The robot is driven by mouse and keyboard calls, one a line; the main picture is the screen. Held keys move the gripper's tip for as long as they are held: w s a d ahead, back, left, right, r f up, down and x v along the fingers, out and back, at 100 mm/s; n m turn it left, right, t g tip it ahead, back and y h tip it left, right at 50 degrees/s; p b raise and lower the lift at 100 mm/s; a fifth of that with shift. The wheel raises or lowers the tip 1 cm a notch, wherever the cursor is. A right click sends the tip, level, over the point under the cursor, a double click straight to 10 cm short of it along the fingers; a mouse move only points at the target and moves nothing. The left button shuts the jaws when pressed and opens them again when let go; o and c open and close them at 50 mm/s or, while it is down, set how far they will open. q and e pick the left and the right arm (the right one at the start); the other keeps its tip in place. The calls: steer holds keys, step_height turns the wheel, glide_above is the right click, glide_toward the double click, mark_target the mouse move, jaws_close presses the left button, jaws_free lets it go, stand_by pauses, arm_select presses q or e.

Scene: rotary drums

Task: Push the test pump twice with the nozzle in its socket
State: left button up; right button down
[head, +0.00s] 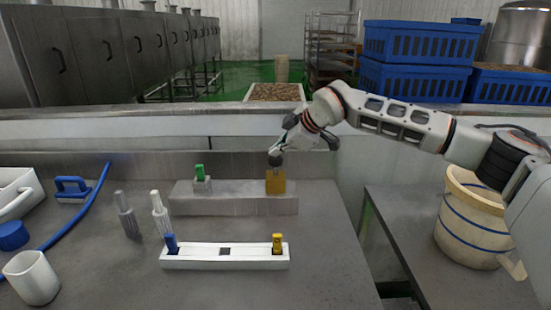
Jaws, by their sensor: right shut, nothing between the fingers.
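A long grey block (235,207) lies towards the back of the steel table. On its right end stands an orange-yellow block (275,187), and on its left end a green-topped piece (200,173) in a pale holder. My right gripper (275,161) points down right over the orange-yellow block, shut and empty; I cannot tell whether it touches. In front lies a white bar (225,263) with a blue piece (171,245) at its left end, a dark square opening in its middle and a yellow piece (277,245) at its right end. Which part is pump or nozzle is unclear. My left gripper is out of view.
A grey bottle-like piece (127,217) and a white one (160,214) stand left of the bar. A cream bucket (468,225) stands right.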

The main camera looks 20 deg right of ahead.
mark_target(277, 158)
steer(key=shift+f+b, duration=0.65)
steer(key=shift+f, duration=0.7)
stand_by(0.9)
steer(key=shift+r, duration=0.15)
steer(key=shift+r+p, duration=0.75)
steer(key=shift+r, duration=1.05)
steer(key=shift+r, duration=0.1)
steer(key=shift+r+p, duration=1.25)
steer(key=shift+r, duration=1.25)
steer(key=shift+f, duration=0.15)
